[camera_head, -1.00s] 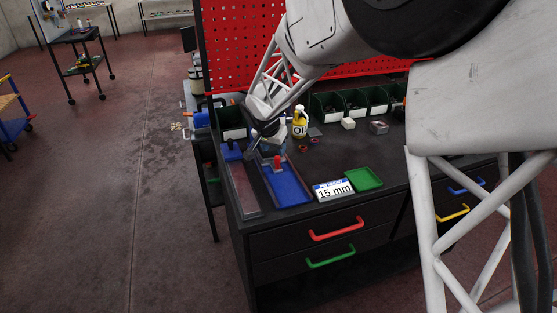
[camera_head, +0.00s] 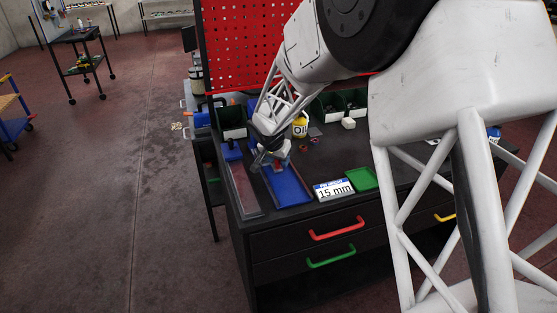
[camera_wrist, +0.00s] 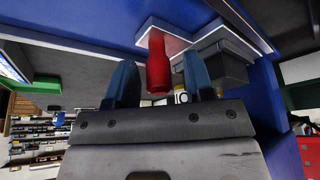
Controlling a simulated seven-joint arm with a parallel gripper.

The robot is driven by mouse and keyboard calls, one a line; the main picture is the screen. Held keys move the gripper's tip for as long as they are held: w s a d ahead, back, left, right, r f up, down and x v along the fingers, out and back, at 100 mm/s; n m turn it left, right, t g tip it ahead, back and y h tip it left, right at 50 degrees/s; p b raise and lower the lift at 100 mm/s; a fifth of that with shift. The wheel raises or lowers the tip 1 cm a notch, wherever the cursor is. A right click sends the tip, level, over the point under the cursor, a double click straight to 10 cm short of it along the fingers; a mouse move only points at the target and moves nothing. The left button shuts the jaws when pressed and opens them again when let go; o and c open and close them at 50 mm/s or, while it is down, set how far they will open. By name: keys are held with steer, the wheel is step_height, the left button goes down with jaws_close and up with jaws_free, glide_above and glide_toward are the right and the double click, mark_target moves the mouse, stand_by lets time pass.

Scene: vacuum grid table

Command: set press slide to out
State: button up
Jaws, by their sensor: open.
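The handle stands towards the far end of the blue base and is mostly hidden by my gripper in the head view. My gripper (camera_head: 270,163) is low over that far end. In the wrist view, where the bench is at the top, its two blue fingers (camera_wrist: 160,60) are apart, one on each side of the red handle. I cannot tell whether either finger touches it. A grey block (camera_wrist: 215,60) sits beside the handle.
A long narrow plate (camera_head: 244,188) lies left of the blue base. A "15 mm" sign (camera_head: 334,189) and a green tray (camera_head: 362,179) lie to the right. A yellow oil bottle (camera_head: 300,127) and red rings (camera_head: 314,141) are behind. A red pegboard (camera_head: 237,45) rises at the back.

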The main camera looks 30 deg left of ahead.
steer(key=shift+w+f, duration=0.15)
steer(key=shift+f, duration=0.1)
jaws_close()
stand_by(0.3)
steer(key=shift+s+d+r, duration=0.1)
steer(key=shift+s+d, duration=4.85)
steer(key=shift+d, duration=0.05)
steer(key=shift+s+d, duration=0.1)
steer(key=shift+s, duration=0.05)
